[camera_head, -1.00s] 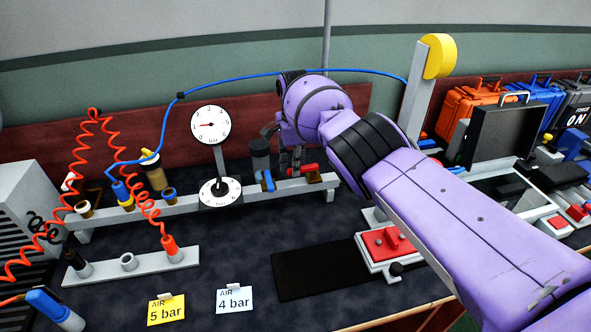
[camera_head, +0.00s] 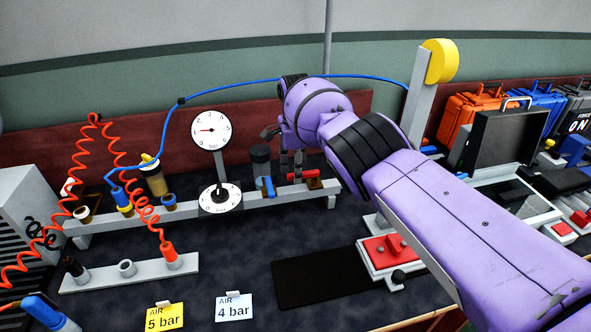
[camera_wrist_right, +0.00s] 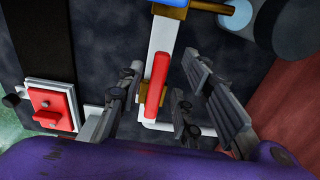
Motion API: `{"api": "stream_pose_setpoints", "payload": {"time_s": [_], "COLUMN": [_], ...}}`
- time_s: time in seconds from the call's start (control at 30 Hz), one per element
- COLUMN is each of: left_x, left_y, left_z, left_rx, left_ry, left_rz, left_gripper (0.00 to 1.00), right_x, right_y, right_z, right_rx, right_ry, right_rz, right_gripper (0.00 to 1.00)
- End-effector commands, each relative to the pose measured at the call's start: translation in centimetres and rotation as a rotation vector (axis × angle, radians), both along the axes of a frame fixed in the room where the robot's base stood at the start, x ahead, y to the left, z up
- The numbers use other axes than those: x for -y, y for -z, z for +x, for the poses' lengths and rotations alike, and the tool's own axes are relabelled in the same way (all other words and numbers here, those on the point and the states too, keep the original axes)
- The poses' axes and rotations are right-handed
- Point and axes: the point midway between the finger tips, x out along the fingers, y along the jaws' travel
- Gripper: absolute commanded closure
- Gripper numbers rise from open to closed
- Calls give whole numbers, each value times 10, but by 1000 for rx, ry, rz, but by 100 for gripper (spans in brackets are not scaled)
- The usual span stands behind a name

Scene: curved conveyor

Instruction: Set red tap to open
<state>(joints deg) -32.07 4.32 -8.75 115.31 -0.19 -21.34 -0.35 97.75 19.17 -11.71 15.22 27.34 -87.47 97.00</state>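The red tap (camera_head: 313,175) is on the grey rail below my right gripper in the head view, partly hidden by the fingers. In the right wrist view its long red handle (camera_wrist_right: 157,84) lies nearly along the rail, slightly tilted. My right gripper (camera_head: 291,170) is over the tap with its fingers pointing down. In the wrist view the gripper (camera_wrist_right: 163,92) is open, with fingers on both sides of the handle and visible gaps. My left gripper is not in view.
A blue tap (camera_head: 267,186) and a dark cylinder (camera_head: 260,158) stand just left of the gripper. The pressure gauge (camera_head: 211,130) is farther left. A blue hose (camera_head: 235,81) arches behind. A red switch box (camera_head: 388,252) is in front, right of a black mat (camera_head: 318,281).

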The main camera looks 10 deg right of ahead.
Motion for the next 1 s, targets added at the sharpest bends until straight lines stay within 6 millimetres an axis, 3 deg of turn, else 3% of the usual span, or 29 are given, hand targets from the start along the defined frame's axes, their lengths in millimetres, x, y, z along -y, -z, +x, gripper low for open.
{"api": "stream_pose_setpoints", "payload": {"time_s": [0.2, 0.37, 0.47, 0.73, 1.0], "left_x": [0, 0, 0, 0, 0], "left_y": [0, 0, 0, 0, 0], "left_z": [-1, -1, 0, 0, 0], "left_rx": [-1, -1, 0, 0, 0], "left_ry": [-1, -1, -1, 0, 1], "left_rz": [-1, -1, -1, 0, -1], "left_gripper": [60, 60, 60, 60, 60], "right_x": [-1, -1, 0, 0, 0], "right_y": [0, -12, -26, -88, -117], "right_z": [0, 0, 0, 0, 0], "right_rx": [-1, 0, 3, 2, -1], "right_ry": [-2, -2, -3, 0, 0], "right_rz": [2, 3, 2, 2, 0], "right_gripper": [67, 67, 67, 67, 67]}}
